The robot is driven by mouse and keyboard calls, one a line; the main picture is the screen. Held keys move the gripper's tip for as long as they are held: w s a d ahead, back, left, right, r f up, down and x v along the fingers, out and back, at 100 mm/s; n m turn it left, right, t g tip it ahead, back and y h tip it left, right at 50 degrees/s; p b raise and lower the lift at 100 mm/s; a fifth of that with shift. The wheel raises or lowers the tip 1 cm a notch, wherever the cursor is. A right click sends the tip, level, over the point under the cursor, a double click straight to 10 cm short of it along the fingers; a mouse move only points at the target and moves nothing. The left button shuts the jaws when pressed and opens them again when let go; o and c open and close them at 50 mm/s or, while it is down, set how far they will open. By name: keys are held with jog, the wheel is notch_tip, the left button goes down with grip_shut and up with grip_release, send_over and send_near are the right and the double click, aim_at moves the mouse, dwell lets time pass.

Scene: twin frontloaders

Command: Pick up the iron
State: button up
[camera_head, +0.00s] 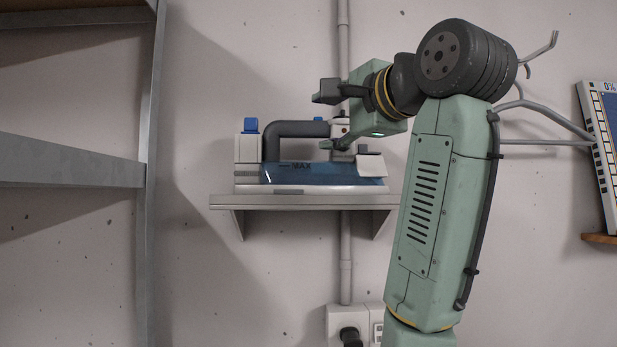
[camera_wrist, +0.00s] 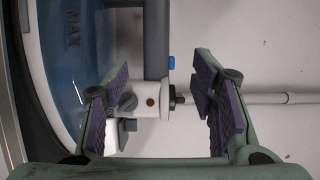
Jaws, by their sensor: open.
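The iron (camera_head: 325,174) rests on its flat base on a small wall shelf (camera_head: 300,201) in the head view. It has a white body, a blue see-through tank marked MAX and a dark grey handle (camera_head: 288,129). My gripper (camera_head: 326,118) is open at the handle's right end. In the wrist view, the iron's blue tank (camera_wrist: 75,70) fills the left side. A white end piece of the iron (camera_wrist: 152,99) with a dark tip shows in the gap between the purple-padded fingers of my gripper (camera_wrist: 164,90). The fingers appear apart from it. My arm hides part of the shelf's right end.
A grey metal rack (camera_head: 148,160) stands at the left. A vertical pipe (camera_head: 345,262) runs behind the shelf to a socket box with a plug (camera_head: 350,335). Grey hooks (camera_head: 550,120) and a blue-and-white panel (camera_head: 603,150) are on the right. The wall below the shelf is mostly clear.

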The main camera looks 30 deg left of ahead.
aim_at(320, 125)
jog(key=p+x, duration=0.3)
jog(key=x, duration=0.3)
jog(key=shift+c, duration=0.6)
